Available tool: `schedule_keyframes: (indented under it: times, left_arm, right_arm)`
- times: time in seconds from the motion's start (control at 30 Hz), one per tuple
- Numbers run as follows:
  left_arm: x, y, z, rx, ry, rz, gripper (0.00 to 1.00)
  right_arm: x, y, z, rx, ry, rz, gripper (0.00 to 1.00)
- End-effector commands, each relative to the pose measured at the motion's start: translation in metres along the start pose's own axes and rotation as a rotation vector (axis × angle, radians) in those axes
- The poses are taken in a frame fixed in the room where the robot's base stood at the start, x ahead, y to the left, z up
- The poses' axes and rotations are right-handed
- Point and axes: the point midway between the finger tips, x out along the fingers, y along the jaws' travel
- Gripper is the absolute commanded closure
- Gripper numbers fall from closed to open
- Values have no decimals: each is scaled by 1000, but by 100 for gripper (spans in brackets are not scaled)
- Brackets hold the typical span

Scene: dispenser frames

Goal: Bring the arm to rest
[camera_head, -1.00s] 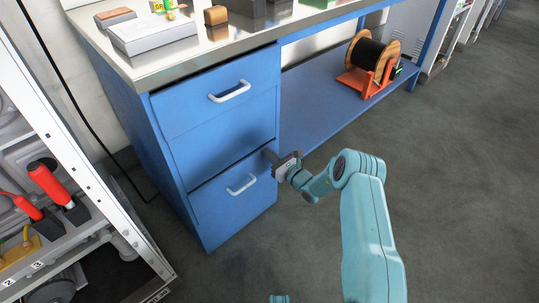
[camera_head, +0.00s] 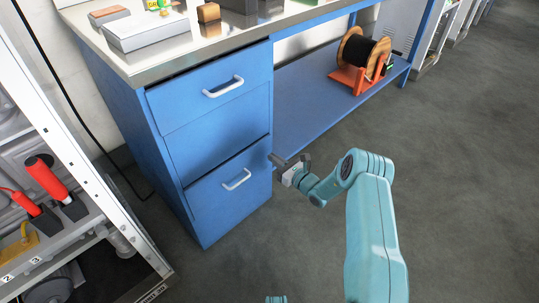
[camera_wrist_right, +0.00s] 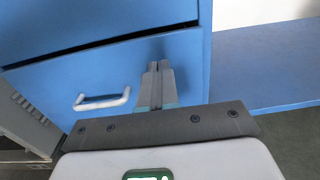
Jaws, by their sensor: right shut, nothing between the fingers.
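My right arm comes up from the bottom of the head view. Its right gripper (camera_head: 279,160) is beside the right edge of the blue drawer cabinet (camera_head: 222,140), near the lower drawer. In the wrist view the two fingers of my right gripper (camera_wrist_right: 155,72) are together with nothing between them. They point toward the lower drawer front (camera_wrist_right: 110,75), with the white handle (camera_wrist_right: 102,101) left of them and apart from them. My left gripper is not in view.
A steel-topped blue bench carries a grey box (camera_head: 147,30). A cable spool (camera_head: 362,52) on an orange stand sits on the lower blue shelf (camera_head: 318,105). A white rack (camera_head: 90,185) with red-handled tools stands at left. Grey floor at right is clear.

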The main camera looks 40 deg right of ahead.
Motion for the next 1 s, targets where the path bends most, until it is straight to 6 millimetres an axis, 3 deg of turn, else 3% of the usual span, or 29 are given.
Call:
schedule_keyframes:
  times: [0.03,0.4,0.77,0.87,0.97,1.0]
  left_arm:
    - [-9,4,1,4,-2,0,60]
    - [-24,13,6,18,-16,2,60]
    - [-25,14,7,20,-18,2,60]
    - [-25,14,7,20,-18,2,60]
    - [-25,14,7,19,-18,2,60]
    - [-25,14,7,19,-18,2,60]
  right_arm:
    - [-10,-1,6,2,1,-3,100]
    - [-70,-3,3,-1,0,0,100]
    - [-81,0,0,-1,2,8,100]
    - [-76,24,-6,2,44,79,100]
    - [-73,81,-20,-7,145,257,100]
    - [-76,112,-27,-21,198,356,100]
